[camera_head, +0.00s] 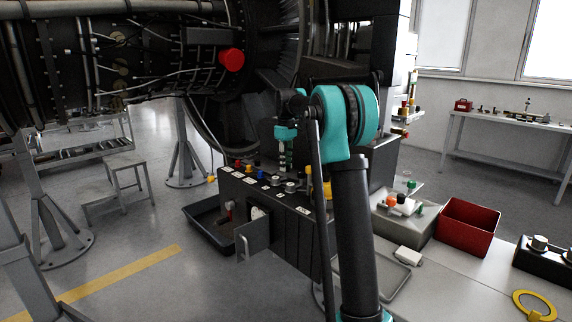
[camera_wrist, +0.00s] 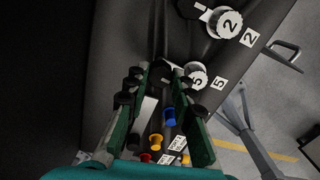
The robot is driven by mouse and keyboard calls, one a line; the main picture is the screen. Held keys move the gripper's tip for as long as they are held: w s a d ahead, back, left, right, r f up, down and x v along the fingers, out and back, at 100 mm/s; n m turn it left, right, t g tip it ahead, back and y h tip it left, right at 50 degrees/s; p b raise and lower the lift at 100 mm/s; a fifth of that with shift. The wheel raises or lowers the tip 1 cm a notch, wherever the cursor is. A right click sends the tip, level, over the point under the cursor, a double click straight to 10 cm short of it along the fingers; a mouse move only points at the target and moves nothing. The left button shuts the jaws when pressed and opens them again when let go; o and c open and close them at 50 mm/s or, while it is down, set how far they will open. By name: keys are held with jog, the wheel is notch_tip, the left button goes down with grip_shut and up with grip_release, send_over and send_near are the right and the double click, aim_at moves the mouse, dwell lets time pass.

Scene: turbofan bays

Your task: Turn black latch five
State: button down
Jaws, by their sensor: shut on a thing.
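My gripper (camera_head: 285,160) points down over the top of the black box unit in the head view. In the wrist view its green fingers (camera_wrist: 157,76) reach toward a white round knob marked 5 (camera_wrist: 196,75) with a white 5 label beside it. The right fingertip lies against or just in front of the knob's left side. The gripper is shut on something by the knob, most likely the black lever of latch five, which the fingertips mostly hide. A matching knob marked 2 (camera_wrist: 228,22) stands above right and apart from the fingers.
Blue (camera_wrist: 169,115), yellow and red buttons sit between and below the fingers. In the head view a red bin (camera_head: 466,228) and a grey tray stand to the right. A black tray (camera_head: 205,232) lies left of the box. The engine hangs above and behind.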

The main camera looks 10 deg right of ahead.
jog(key=shift+n, duration=0.5)
jog(key=c, duration=1.3)
grip_release()
jog(key=shift+r, duration=0.1)
notch_tip(320, 180, up, 12)
jog(key=shift+f, duration=0.1)
